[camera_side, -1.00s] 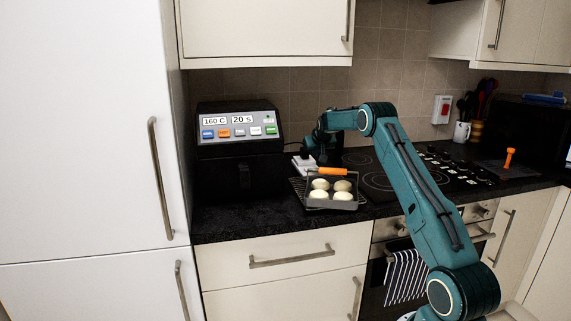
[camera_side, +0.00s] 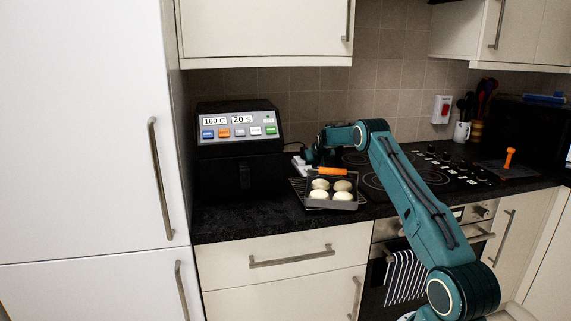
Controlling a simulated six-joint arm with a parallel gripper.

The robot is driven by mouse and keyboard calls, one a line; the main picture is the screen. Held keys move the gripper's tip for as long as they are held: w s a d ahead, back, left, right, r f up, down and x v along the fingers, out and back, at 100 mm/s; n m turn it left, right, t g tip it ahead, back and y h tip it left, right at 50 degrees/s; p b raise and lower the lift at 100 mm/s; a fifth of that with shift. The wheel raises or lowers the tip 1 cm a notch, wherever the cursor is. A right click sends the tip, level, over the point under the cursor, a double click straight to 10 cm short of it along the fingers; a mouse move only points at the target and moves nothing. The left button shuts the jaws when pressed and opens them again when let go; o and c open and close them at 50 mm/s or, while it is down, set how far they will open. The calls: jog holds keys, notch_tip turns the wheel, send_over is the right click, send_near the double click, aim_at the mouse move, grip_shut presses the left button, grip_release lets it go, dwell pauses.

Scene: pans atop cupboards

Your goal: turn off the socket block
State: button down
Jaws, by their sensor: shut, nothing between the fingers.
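A small white block (camera_side: 299,161), which looks like the socket block, lies on the dark counter just right of the black air fryer. Only part of it shows behind the tray. Its switch is too small to make out. My gripper (camera_side: 310,157) is shut and empty, low at the block's right side. I cannot tell whether its fingertips touch the block.
The black air fryer (camera_side: 240,165) stands to the left, its panel lit with 160 C and 20 s. In front of the block, a tray (camera_side: 331,206) with an orange handle holds several pale round buns on a rack. The hob (camera_side: 425,178) lies to the right.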

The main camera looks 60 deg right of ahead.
jog(key=shift+s+d+f, duration=0.1)
jog(key=shift+f, duration=0.25)
dwell(0.3)
jog(key=shift+w+a+r, duration=0.2)
jog(key=shift+w+a, duration=0.4)
jog(key=shift+a, duration=0.05)
jog(key=shift+r, duration=0.2)
jog(key=r, duration=0.4)
jog(key=shift+w+a, duration=0.15)
jog(key=shift+w, duration=0.1)
jog(key=v, duration=0.9)
jog(key=shift+s+a+r, duration=0.15)
jog(key=shift+s+a, duration=0.1)
jog(key=shift+a, duration=0.05)
